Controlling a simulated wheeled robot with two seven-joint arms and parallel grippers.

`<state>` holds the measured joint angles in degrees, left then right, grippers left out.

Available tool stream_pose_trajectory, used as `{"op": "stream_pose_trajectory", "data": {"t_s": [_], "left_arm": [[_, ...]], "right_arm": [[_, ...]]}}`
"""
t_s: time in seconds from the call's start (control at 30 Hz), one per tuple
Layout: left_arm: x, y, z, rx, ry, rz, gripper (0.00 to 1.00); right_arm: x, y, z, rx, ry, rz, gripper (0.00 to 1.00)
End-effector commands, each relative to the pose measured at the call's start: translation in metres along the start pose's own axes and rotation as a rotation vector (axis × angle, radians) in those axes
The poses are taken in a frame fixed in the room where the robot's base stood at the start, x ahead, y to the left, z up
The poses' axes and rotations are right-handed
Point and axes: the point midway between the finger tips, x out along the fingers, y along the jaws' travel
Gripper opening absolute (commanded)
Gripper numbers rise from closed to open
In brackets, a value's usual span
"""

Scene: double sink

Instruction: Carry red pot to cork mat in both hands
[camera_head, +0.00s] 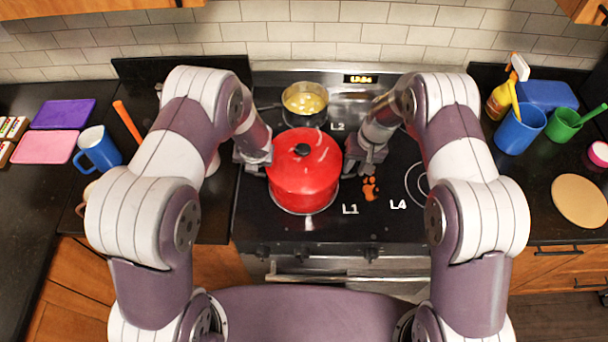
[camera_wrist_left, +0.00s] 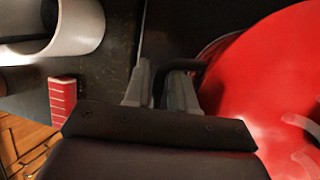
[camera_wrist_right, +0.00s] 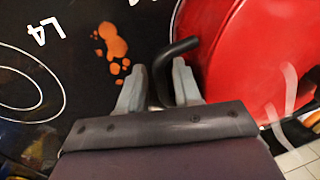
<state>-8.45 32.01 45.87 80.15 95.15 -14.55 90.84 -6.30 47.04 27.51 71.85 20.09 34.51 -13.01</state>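The red pot (camera_head: 304,176), with a red lid and black knob, stands upright on the stove at the L1 mark. The pot also fills the right side of the left wrist view (camera_wrist_left: 265,85) and of the right wrist view (camera_wrist_right: 235,60). My left gripper (camera_head: 254,160) is at its left side, with the dark handle between its close-set fingers. My right gripper (camera_head: 364,160) is at its right side, its fingers on either side of the other dark handle, seemingly shut on it. The round tan cork mat (camera_head: 579,201) lies bare on the right counter.
A small pot with yellow contents (camera_head: 305,102) stands behind the red pot. A blue cup (camera_head: 521,129), a green cup (camera_head: 562,125) and a spray bottle (camera_head: 500,98) stand behind the mat. A pink item (camera_head: 598,153) is near the mat. A blue mug (camera_head: 97,150) stands at left.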

Motion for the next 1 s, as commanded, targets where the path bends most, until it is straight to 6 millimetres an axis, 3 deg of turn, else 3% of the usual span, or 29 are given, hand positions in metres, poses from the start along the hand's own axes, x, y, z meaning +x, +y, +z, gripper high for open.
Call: {"op": "stream_pose_trajectory", "data": {"t_s": [0.03,0.1,0.13,1.0], "left_arm": [[-0.0001,0.0000,0.0000,0.000,0.000,0.000,0.25],[-0.0002,0.0000,0.0000,0.000,0.000,0.000,0.02],[-0.0002,0.0000,0.0000,0.000,0.000,0.000,0.00],[-0.0005,0.0000,0.0001,0.000,0.000,0.000,0.00]], "right_arm": [[-0.0001,0.0000,0.0000,0.000,0.000,0.000,0.33],[-0.0002,0.0000,0.0000,0.000,0.000,0.000,0.10],[-0.0002,0.0000,0.0000,0.000,0.000,0.000,0.01],[-0.0007,-0.0001,-0.0002,0.000,0.000,0.000,0.00]]}}
